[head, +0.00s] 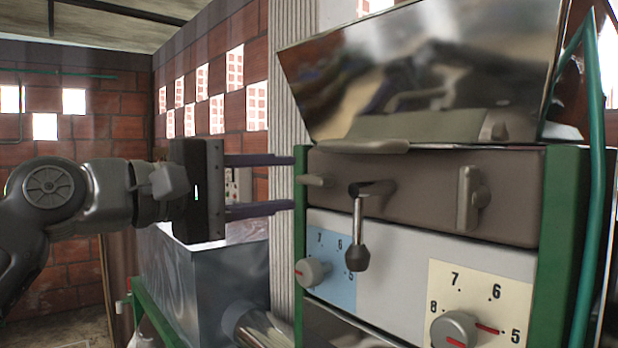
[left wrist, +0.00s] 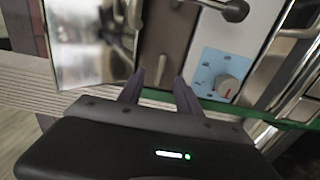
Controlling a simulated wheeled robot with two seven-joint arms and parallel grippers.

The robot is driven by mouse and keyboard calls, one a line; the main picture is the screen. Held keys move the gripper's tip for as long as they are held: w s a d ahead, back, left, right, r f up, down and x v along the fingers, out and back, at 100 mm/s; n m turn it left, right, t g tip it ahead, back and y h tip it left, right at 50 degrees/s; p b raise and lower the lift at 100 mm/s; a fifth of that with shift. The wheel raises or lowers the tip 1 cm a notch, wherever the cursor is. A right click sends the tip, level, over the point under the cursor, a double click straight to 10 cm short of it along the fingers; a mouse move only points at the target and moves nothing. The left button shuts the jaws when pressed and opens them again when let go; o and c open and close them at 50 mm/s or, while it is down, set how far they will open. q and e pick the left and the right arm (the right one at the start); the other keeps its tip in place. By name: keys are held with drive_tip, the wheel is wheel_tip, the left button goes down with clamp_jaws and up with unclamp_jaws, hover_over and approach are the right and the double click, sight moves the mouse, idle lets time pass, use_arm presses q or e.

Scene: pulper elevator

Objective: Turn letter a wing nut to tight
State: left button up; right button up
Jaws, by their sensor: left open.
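Two wing-nut-like handles sit on the brown panel (head: 420,215) of the machine; no letter is readable on either. The left one (head: 318,180) is a small grey bar near the panel's left edge, pointing roughly left. The right one (head: 468,195) is a larger grey bar standing upright. My left gripper (head: 294,182) is open and level, its fingers pointing right at the left handle. In the left wrist view that handle (left wrist: 160,69) shows just beyond and between the open fingertips (left wrist: 159,78), with nothing gripped. My right gripper is not in view.
A lever with a dark knob (head: 357,256) hangs between the handles. Below are a blue dial plate (head: 338,250) and a cream dial plate (head: 480,283) with knobs. A shiny metal hopper (head: 420,75) rises above. A green frame post (head: 563,240) stands right.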

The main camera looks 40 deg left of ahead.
sight(306, 182)
use_arm(q)
drive_tip(key=p+x, duration=0.1)
drive_tip(key=x, duration=0.4)
drive_tip(key=shift+w+d, duration=0.1)
drive_tip(key=shift+w, duration=0.2)
drive_tip(key=shift+c, duration=0.5)
clamp_jaws()
